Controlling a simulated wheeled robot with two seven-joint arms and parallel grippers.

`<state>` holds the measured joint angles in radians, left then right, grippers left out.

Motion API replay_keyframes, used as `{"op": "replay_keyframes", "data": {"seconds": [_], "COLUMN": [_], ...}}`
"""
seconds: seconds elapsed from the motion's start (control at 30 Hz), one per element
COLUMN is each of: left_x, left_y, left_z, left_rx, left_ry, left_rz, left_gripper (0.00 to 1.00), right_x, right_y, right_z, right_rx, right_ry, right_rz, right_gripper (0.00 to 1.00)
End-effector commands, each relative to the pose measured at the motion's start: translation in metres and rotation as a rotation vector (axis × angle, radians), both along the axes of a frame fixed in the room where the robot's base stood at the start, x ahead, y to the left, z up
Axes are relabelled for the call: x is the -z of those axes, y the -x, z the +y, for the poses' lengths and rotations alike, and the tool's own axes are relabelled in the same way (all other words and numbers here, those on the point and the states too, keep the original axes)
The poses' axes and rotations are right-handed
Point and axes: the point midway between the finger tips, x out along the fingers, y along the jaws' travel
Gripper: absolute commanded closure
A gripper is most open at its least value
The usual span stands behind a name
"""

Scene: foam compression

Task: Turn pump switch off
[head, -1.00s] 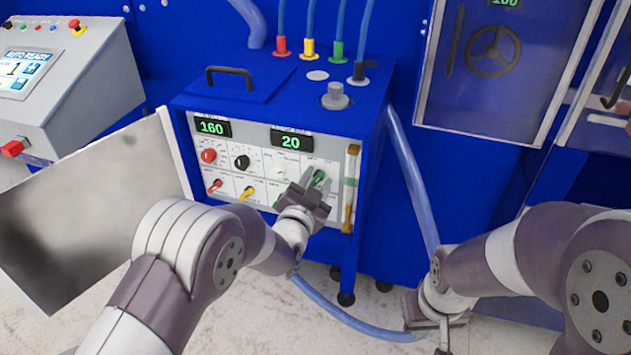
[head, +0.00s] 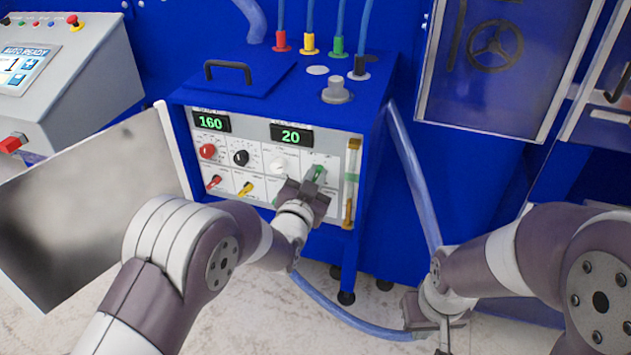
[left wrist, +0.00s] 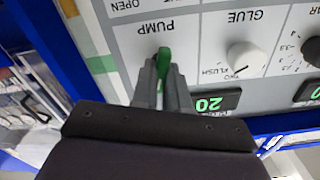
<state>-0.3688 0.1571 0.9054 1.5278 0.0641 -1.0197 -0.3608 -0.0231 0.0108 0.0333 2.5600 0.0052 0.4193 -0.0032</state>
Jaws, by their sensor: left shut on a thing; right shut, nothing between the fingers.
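The pump switch (left wrist: 164,62) is a green lever under the PUMP label, seen in the left wrist view. It also shows in the head view (head: 319,171) on the right side of the control panel (head: 262,160). My left gripper (left wrist: 163,82) is shut on the green lever, with one finger on each side of it. In the head view my left gripper (head: 312,182) is at the panel, and its fingers partly hide the lever. My right gripper (head: 444,336) is shut and empty, low at the bottom right, away from the panel.
The white glue knob (left wrist: 245,59) is beside the pump switch. Other red, black and yellow knobs are on the panel. An open panel door (head: 90,205) stands at the left. A clear vertical gauge tube (head: 351,185) is at the panel's right edge. A blue hose (head: 350,318) crosses the floor.

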Motion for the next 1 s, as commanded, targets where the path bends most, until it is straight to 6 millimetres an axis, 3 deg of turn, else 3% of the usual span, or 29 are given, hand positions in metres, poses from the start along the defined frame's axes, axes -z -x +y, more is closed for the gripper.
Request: {"op": "replay_keyframes", "data": {"seconds": [0.5, 1.0], "left_x": [0.003, 0.001], "left_y": [-0.001, -0.001], "left_z": [0.002, 0.004], "left_rx": [0.000, 0.000], "left_ry": [0.456, 0.761], "left_rz": [0.145, 0.244], "left_gripper": [1.00, 1.00], "right_x": [0.043, 0.068], "right_y": [0.000, 0.000], "right_z": [0.000, 0.000], "right_rx": [0.000, 0.000], "right_ry": [0.000, 0.000], "right_rz": [0.000, 0.000], "right_gripper": [1.00, 1.00]}}
